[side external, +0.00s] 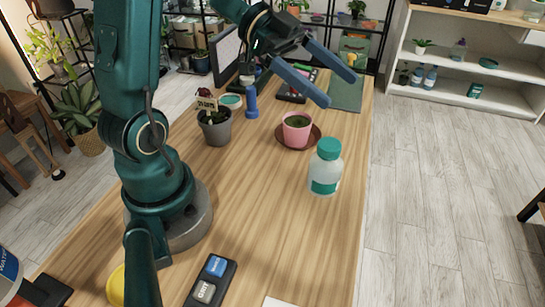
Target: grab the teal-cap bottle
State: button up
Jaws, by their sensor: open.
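The teal-cap bottle (325,168) stands upright on the wooden table, near its right edge. It has a pale, whitish body with a teal label and a teal cap. My gripper (338,87) is open, with its two blue-grey fingers spread apart and pointing down to the right. It is in the air over the far part of the table, above and beyond the bottle in the picture. Nothing is between the fingers, and they are apart from the bottle.
A pink pot (297,130) on a brown saucer (314,142) stands just behind the bottle. A grey pot (216,130) with a sign and a blue object (252,103) stand farther left. A dark switch box (211,283) lies in front. The table between is clear.

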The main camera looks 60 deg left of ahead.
send_near(338, 179)
jog(key=x, duration=0.3)
jog(key=f+x, duration=0.1)
jog(key=x, duration=0.1)
jog(key=shift+w+a, duration=0.2)
jog(key=shift+a, duration=0.1)
jog(key=shift+x, duration=2.55)
jog(key=c, duration=1.4)
jog(key=shift+r, duration=0.1)
